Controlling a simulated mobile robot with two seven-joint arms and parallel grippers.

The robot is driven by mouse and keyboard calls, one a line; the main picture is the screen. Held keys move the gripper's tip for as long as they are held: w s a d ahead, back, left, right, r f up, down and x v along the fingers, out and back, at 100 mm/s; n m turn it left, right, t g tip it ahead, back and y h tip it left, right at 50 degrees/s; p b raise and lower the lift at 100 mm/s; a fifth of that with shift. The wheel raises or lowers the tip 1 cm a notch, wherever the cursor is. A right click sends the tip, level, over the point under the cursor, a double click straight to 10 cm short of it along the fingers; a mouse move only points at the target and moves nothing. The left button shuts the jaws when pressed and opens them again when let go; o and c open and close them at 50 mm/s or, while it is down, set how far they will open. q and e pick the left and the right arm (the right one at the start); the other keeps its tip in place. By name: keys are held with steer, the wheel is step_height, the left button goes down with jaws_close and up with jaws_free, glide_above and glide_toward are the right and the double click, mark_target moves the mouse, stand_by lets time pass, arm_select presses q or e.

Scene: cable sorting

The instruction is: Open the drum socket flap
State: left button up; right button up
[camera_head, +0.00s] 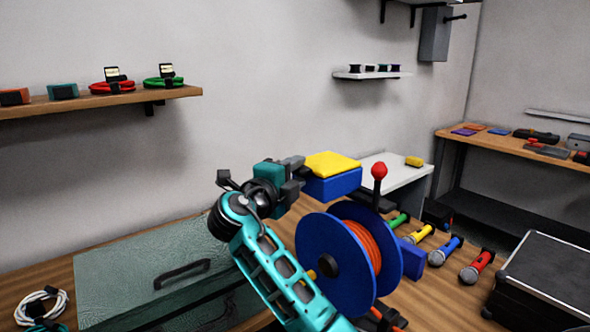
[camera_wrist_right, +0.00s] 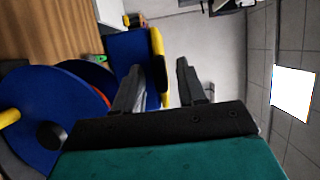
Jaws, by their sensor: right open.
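The cable drum (camera_head: 318,262) has blue side discs and orange cable (camera_head: 362,243). Behind it is a blue box (camera_head: 334,184) with a yellow flap (camera_head: 332,164) lying flat and closed on top. I take this flap to be the socket flap. My right gripper (camera_head: 303,171) is open and empty, at the left side of the flap. In the right wrist view, the flap's yellow edge (camera_wrist_right: 157,52) shows between the open fingers (camera_wrist_right: 160,68), with the blue box (camera_wrist_right: 125,48) beside it. I cannot tell whether a finger touches it. My left gripper is not in view.
A red-knobbed lever (camera_head: 379,172) stands upright by the drum. Several microphones (camera_head: 447,250) lie to its right, near a black case (camera_head: 545,280). A translucent green lidded box (camera_head: 150,262) and a coiled white cable (camera_head: 42,306) are at left.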

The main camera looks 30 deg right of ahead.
steer(key=shift+c, duration=0.4)
jaws_close()
stand_by(0.4)
